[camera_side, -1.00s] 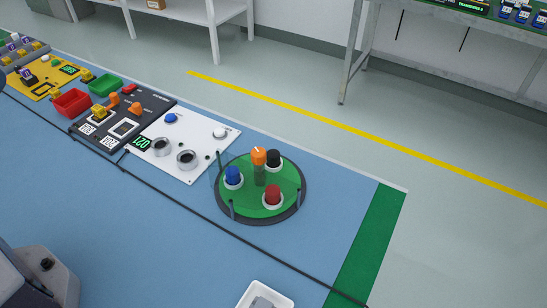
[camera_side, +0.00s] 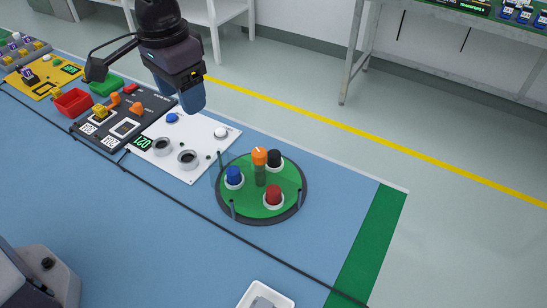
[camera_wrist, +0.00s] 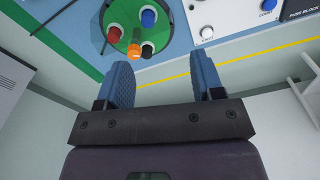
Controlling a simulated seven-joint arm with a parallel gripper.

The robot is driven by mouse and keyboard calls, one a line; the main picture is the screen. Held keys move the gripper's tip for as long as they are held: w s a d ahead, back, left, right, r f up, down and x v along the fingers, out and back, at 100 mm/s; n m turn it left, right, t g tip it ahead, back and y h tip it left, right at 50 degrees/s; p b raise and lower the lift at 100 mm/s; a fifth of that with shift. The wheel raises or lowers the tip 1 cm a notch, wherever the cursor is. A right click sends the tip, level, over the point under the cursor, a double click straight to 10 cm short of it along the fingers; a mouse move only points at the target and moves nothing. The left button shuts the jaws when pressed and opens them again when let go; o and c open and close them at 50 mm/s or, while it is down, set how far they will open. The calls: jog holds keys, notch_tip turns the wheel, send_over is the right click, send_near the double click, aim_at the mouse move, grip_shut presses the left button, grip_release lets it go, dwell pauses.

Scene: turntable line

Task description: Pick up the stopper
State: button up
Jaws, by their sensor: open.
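A round green turntable (camera_side: 285,205) with a dark rim stands on the blue bench. On it are a tall dark tube with an orange top, likely the stopper (camera_side: 259,155), and blue (camera_side: 234,174), red (camera_side: 273,194) and black (camera_side: 274,156) caps in pale seats. In the wrist view the orange top (camera_wrist: 133,51) shows beyond the left finger, near the top. My gripper (camera_side: 192,97) is open and empty, above the white panel, left of and higher than the turntable. Its two blue fingers (camera_wrist: 161,72) are wide apart in the wrist view.
Thin upright posts (camera_side: 232,209) stand around the turntable. A white panel (camera_side: 208,154) with two round holders and buttons lies to its left. A red bin (camera_side: 72,102) is further left. A white tray (camera_side: 265,296) sits at the front. The bench right of the turntable is clear.

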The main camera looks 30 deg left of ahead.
jog(key=w+d+f, duration=0.6)
jog(key=w+f, duration=0.1)
jog(key=f, duration=0.2)
send_near(274, 153)
jog(key=shift+t, duration=0.4)
jog(key=f, duration=0.3)
jog(key=a+f, duration=0.1)
jog(key=f, duration=0.1)
jog(key=shift+w+d+f, duration=0.1)
jog(key=shift+d+f, duration=0.05)
jog(key=shift+f, duration=0.7)
jog(key=shift+w+d+f, duration=0.1)
jog(key=shift+d+f, duration=0.1)
jog(key=shift+f, duration=0.65)
jog(key=shift+d+f, duration=0.15)
jog(key=shift+f, duration=0.7)
jog(key=c, duration=1)
